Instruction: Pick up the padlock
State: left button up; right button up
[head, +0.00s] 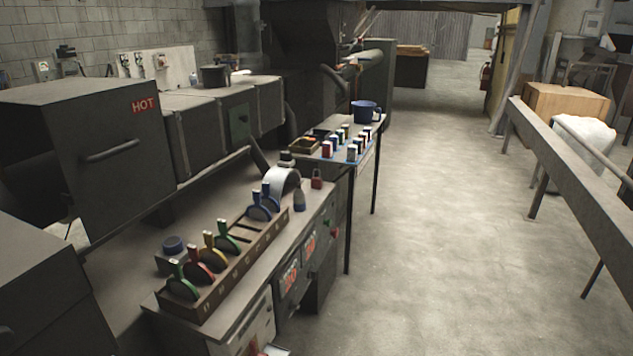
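The padlock (317,182) is small and reddish-brown with a shackle on top. It stands at the far right end of the narrow bench top, close to its edge.
A wooden rack (225,275) of coloured-handled discs fills the bench's front. Dark HOT-labelled machinery (85,150) stands left. The concrete floor (430,220) to the right is clear.

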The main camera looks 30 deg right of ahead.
aim_at(315, 182)
jog(key=i+l, duration=0.65)
jog(key=l, duration=0.25)
jog(key=i+l, duration=0.35)
jog(key=l, duration=0.1)
